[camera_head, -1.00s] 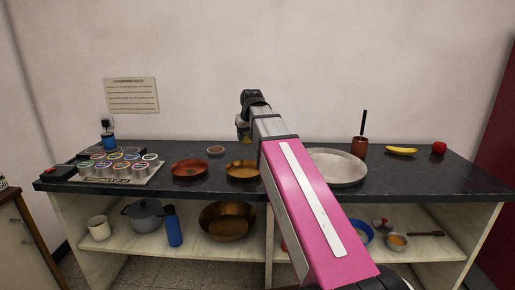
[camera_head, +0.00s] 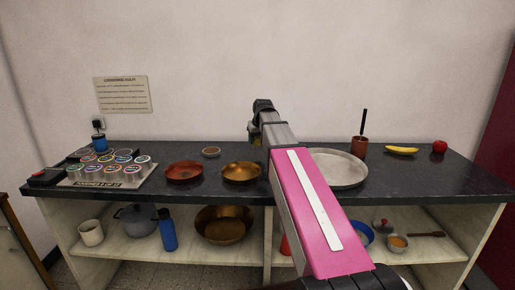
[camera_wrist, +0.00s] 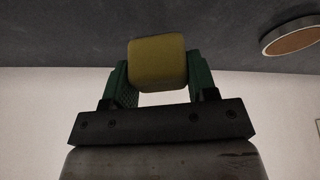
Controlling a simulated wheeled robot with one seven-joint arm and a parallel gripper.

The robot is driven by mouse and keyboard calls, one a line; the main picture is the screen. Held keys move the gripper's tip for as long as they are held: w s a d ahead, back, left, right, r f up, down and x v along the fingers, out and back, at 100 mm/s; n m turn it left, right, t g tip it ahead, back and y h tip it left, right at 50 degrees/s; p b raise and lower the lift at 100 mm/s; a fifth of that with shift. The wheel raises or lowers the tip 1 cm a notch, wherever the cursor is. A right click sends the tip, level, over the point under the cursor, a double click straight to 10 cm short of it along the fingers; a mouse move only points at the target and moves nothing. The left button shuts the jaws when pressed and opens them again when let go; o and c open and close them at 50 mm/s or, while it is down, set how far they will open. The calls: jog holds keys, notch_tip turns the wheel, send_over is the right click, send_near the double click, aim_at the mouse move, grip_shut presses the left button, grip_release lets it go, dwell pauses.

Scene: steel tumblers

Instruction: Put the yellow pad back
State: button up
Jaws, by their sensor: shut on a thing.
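The yellow pad (camera_wrist: 157,63) is held between the two green fingers of my gripper (camera_wrist: 158,80) in the wrist view. The fingers press on its left and right sides. In the head view my gripper (camera_head: 256,133) is above the back of the dark counter, right of the copper pan; my arm hides most of it and the pad is hardly visible there. A light tray (camera_head: 130,182) with several steel tumblers (camera_head: 116,172) with coloured rings on top stands at the counter's left end. Its front label is too small to read surely.
On the dark counter (camera_head: 220,191) are a red pan (camera_head: 184,171), copper pan (camera_head: 241,172), small brown bowl (camera_head: 211,152), large steel plate (camera_head: 340,168), brown cup (camera_head: 359,148), banana (camera_head: 401,150) and tomato (camera_head: 439,147). A blue cup (camera_head: 100,143) stands behind the tray.

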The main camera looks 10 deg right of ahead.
aim_at(257, 146)
jog(key=shift+w+d+f, duration=0.1)
jog(key=shift+f, duration=2)
jog(key=shift+f, duration=0.1)
jog(key=o, duration=0.9)
jog(key=v, duration=1.2)
